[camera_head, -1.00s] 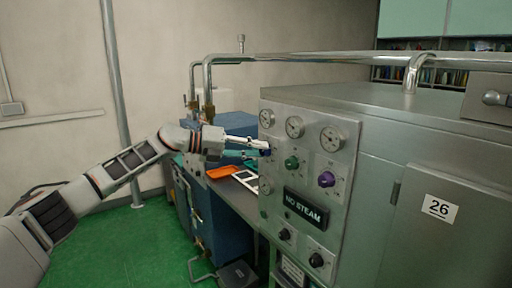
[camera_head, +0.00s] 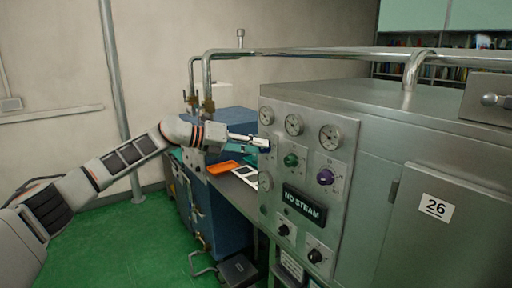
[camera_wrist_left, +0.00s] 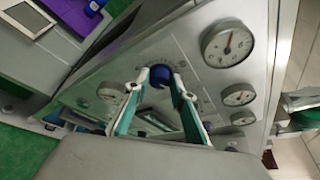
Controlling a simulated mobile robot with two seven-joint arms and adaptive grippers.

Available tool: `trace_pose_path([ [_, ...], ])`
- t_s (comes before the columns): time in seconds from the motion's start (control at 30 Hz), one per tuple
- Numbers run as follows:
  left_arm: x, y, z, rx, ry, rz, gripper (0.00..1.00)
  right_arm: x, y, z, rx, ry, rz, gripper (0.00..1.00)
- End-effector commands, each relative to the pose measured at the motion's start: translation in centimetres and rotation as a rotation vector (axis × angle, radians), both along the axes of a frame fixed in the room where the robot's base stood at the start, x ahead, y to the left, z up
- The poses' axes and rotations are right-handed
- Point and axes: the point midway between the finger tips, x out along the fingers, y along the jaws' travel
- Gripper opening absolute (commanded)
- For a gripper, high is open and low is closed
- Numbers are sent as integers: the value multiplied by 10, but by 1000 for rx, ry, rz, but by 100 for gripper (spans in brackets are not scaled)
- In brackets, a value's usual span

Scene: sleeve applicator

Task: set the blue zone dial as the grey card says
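The blue zone dial (camera_head: 265,150) is on the left part of the steel control panel, mostly hidden by my left gripper (camera_head: 268,144) in the head view. In the left wrist view the blue dial (camera_wrist_left: 160,76) sits between the two fingertips of my left gripper (camera_wrist_left: 161,75), which close in on its sides and appear to touch it. The dial's pointer and scale marks cannot be read. A pale-framed grey card (camera_head: 246,176) lies on the ledge left of the panel; it also shows in the left wrist view (camera_wrist_left: 27,19). Its content is unreadable. My right gripper is out of view.
A green dial (camera_head: 291,160) and a purple dial (camera_head: 326,178) sit to the right on the same panel, under round gauges (camera_head: 294,124). A "NO STEAM" sign (camera_head: 304,206) and black knobs (camera_head: 315,256) are lower. An orange tray (camera_head: 223,167) lies on the ledge.

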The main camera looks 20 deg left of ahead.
Motion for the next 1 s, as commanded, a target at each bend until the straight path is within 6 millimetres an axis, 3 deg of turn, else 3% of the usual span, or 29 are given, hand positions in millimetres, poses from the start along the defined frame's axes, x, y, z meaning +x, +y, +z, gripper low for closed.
trace_pose_path([
  [0.47,-2,4,1,-1,0,1,40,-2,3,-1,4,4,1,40],
  [1.0,-55,78,26,0,2,3,40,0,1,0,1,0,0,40],
])
